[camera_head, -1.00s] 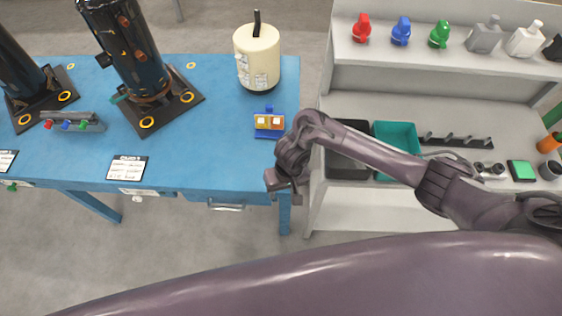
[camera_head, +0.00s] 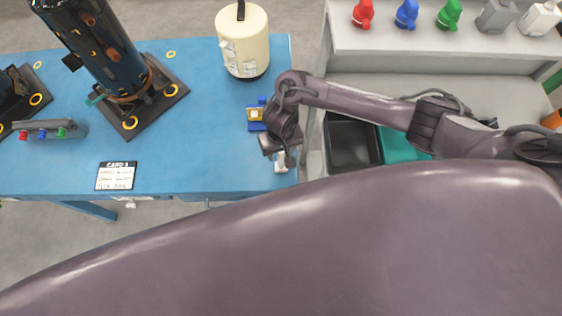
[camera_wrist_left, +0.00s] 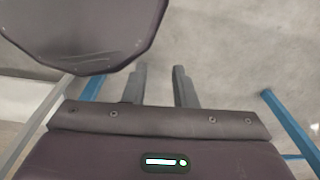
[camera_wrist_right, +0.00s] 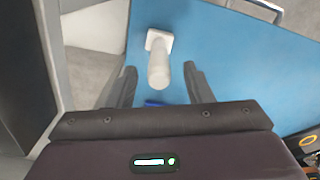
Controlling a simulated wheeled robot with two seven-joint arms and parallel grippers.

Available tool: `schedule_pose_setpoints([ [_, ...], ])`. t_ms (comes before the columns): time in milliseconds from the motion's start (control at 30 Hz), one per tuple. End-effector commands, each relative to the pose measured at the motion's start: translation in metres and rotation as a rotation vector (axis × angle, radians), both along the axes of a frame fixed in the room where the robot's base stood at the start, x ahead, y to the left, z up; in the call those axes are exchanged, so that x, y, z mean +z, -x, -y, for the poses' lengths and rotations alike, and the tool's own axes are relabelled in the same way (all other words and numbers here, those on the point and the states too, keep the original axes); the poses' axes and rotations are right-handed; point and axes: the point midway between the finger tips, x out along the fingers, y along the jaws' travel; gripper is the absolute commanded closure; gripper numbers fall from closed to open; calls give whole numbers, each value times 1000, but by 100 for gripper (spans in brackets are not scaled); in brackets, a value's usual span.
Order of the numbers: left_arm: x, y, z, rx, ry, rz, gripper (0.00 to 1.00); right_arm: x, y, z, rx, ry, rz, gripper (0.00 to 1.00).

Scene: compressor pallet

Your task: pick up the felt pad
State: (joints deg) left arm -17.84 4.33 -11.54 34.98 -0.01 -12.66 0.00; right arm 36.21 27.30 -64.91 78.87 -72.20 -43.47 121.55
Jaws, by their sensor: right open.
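My right gripper (camera_head: 277,152) is over the table's right front corner, pointing down. In the right wrist view its fingers (camera_wrist_right: 158,72) are apart, with a white piece (camera_wrist_right: 158,50) in front of and partly between them. The piece has a square plate and a rounded stem; no grip on it shows. It also shows below the gripper in the head view (camera_head: 281,164). I cannot tell whether it is the felt pad. My left gripper (camera_wrist_left: 160,70) is open and empty above grey floor.
A blue holder with a yellow, white-faced block (camera_head: 256,114) is beside the right gripper, partly hidden by my arm. A cream tank (camera_head: 243,45) stands behind. A black bin (camera_head: 350,145) is right of the blue table (camera_head: 200,150). A card (camera_head: 115,176) lies at the front.

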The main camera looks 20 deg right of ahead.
Motion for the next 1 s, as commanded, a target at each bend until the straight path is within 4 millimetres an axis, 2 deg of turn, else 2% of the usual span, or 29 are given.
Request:
schedule_pose_setpoints([
  [133, 1, 2, -2, -2, -2, -3, 75, -24, 4, 2, -1, 2, -3, 54],
  [233, 0, -5, -2, -2, -3, 7, 75, -34, 3, 1, -1, 1, -2, 54],
  [400, 2, -23, -2, -2, -1, 34, 75, -38, 3, 1, 0, -1, -1, 54],
  [533, 3, -26, -2, -2, -1, 39, 75, -38, 3, 1, 0, -1, -1, 55],
  [867, 1, -14, -3, 0, -4, 21, 75, -38, 3, 1, 0, -1, -1, 98],
  [1000, 1, -13, -3, 0, -4, 19, 75, -38, 3, 1, 0, -1, 0, 100],
])
